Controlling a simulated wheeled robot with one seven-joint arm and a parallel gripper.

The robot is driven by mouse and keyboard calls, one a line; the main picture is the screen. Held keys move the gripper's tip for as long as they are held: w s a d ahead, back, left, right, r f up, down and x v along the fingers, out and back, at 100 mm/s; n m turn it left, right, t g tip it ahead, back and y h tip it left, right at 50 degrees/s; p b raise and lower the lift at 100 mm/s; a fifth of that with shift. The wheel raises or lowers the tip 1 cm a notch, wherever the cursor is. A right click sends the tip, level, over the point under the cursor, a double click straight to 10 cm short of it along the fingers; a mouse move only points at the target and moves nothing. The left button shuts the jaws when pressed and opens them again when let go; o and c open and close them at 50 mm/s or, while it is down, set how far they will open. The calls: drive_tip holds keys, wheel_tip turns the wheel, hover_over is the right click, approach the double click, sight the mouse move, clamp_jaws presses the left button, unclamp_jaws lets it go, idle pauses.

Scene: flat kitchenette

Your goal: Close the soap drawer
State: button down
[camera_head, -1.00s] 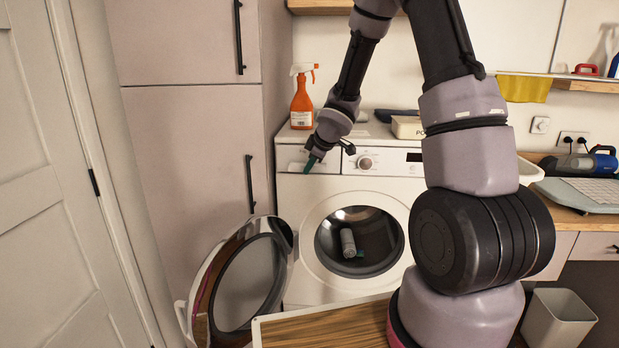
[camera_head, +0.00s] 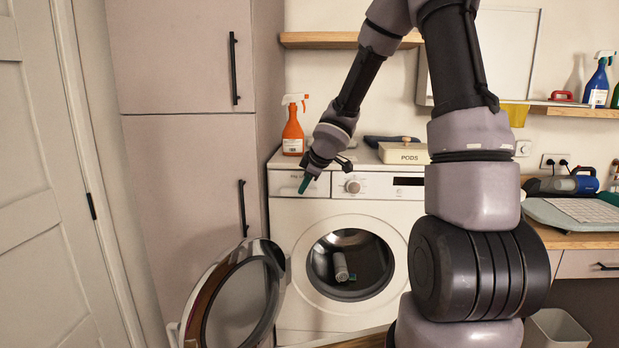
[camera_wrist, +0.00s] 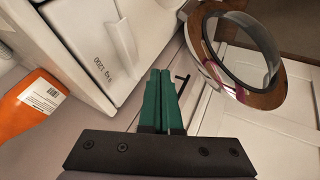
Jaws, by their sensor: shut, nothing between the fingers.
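The soap drawer (camera_head: 283,183) is at the upper left of the white washing machine's front (camera_head: 295,225). Its white front, printed with small lettering, shows close up in the wrist view (camera_wrist: 92,48). The drawer looks close to flush with the panel in the head view, but I cannot tell whether it is fully in. My gripper (camera_head: 304,185) is in front of the drawer's right part, pointing down. Its teal fingers (camera_wrist: 162,90) are together with nothing between them. In the wrist view they are beside the drawer front, and no contact is visible.
The round washer door (camera_head: 240,300) hangs open at lower left, below my gripper. An orange spray bottle (camera_head: 292,130) and a PODS box (camera_head: 403,153) stand on the machine. A tall cabinet (camera_head: 185,200) is close on the left.

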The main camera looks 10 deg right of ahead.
drive_tip(key=shift+v, duration=2.4)
drive_tip(key=s+d+r+m+h, duration=0.5)
drive_tip(key=s+d+r+m, duration=0.2)
drive_tip(key=s+r+m, duration=0.5)
drive_tip(key=s+a+r+m+y, duration=0.1)
drive_tip(key=s+r+m+y, duration=0.1)
drive_tip(key=s, duration=0.5)
drive_tip(key=s+a+r+m+y, duration=0.2)
drive_tip(key=s+r+m, duration=0.1)
drive_tip(key=s, duration=0.5)
drive_tip(key=shift+a+r+y, duration=0.2)
drive_tip(key=shift+r+y, duration=0.1)
